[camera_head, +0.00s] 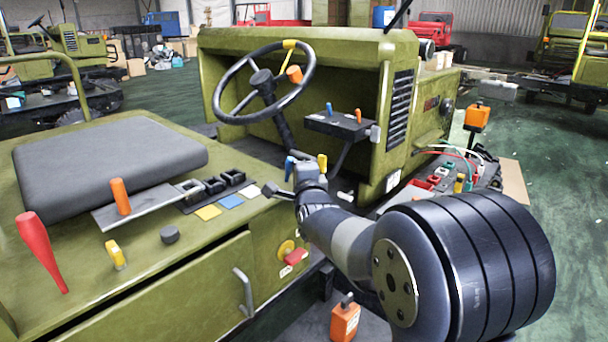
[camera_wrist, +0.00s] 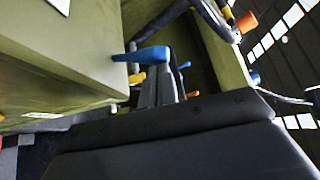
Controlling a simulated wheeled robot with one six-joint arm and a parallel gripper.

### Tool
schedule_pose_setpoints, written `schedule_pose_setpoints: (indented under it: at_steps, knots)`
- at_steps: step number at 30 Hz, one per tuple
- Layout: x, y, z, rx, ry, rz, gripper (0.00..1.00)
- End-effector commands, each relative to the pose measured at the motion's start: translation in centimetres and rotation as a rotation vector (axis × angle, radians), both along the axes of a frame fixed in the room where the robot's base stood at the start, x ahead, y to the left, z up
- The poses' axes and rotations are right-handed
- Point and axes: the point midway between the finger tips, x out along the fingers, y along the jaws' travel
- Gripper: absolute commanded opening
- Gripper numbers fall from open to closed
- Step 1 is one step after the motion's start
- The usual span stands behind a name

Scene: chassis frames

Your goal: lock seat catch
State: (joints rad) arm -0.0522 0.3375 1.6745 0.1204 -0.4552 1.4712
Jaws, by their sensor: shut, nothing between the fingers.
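The dark grey seat cushion (camera_head: 105,160) lies on the green chassis at the left in the head view. In front of it, a grey plate carries an orange handle (camera_head: 121,196). A yellow lever (camera_head: 116,254) and a dark round knob (camera_head: 169,235) stand nearby. I cannot tell which of these is the seat catch. My gripper (camera_head: 306,172) is beside a blue lever (camera_head: 289,168) and a yellow lever (camera_head: 322,163), right of the seat. In the wrist view my gripper (camera_wrist: 165,85) is shut and empty. A blue lever (camera_wrist: 142,55) appears close to its fingers; contact is unclear.
A red lever (camera_head: 40,250) stands at the front left. The steering wheel (camera_head: 265,82) and a small dark control panel (camera_head: 338,125) are beyond my gripper. A grey door handle (camera_head: 244,292) sticks out below. The green floor at right is largely open.

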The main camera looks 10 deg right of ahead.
Motion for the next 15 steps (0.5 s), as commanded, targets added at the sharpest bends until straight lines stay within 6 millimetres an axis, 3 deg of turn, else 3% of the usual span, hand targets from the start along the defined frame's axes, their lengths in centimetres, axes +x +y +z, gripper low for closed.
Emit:
schedule_pose_setpoints:
  at_steps: [1,6,15]
  knots:
    - [0.12,0.12,0.77,-0.019,0.026,0.001,0.0]
    - [0.41,0.34,0.82,-0.073,0.1,0.001,0.0]
    - [0.69,0.53,1.11,-0.07,0.094,0.0,0.0]
